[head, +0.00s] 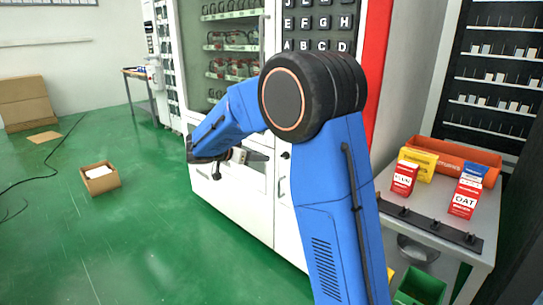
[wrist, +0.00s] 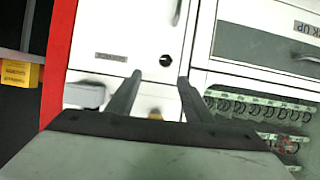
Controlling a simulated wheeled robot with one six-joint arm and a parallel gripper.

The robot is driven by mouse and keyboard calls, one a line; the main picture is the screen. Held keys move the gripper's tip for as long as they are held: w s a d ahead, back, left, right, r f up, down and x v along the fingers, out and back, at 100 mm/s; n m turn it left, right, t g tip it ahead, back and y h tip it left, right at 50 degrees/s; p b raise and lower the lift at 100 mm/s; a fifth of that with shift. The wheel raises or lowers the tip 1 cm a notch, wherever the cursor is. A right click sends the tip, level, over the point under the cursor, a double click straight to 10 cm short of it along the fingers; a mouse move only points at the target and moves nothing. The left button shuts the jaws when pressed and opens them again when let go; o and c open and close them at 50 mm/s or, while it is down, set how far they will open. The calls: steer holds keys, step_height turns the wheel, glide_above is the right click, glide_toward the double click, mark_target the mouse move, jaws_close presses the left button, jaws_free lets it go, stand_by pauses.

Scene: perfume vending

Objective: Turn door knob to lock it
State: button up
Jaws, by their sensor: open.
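The door knob is a small dark round spot (head: 285,155) on the narrow white door (head: 287,222) of the vending machine, above a vertical handle (head: 281,187). In the wrist view, which shows the machine upside down, the knob (wrist: 165,60) lies just beyond and between the fingertips. My gripper (wrist: 160,76) is open and empty, its two dark fingers pointing at the door. In the head view my gripper is partly hidden by my blue arm, in front of the machine and left of the knob. Whether the knob is turned cannot be told.
The pick-up flap (wrist: 265,48) is beside the narrow door. A grey table (head: 405,185) with an orange bin (head: 455,155) and small boxes stands at the right. A cardboard box (head: 100,180) sits on the green floor, which is mostly clear at the left.

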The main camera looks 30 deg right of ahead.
mark_target(283, 157)
steer(key=x, duration=0.5)
steer(key=w+x, duration=0.1)
steer(key=x, duration=1.1)
steer(key=shift+w, duration=0.3)
steer(key=c, duration=1)
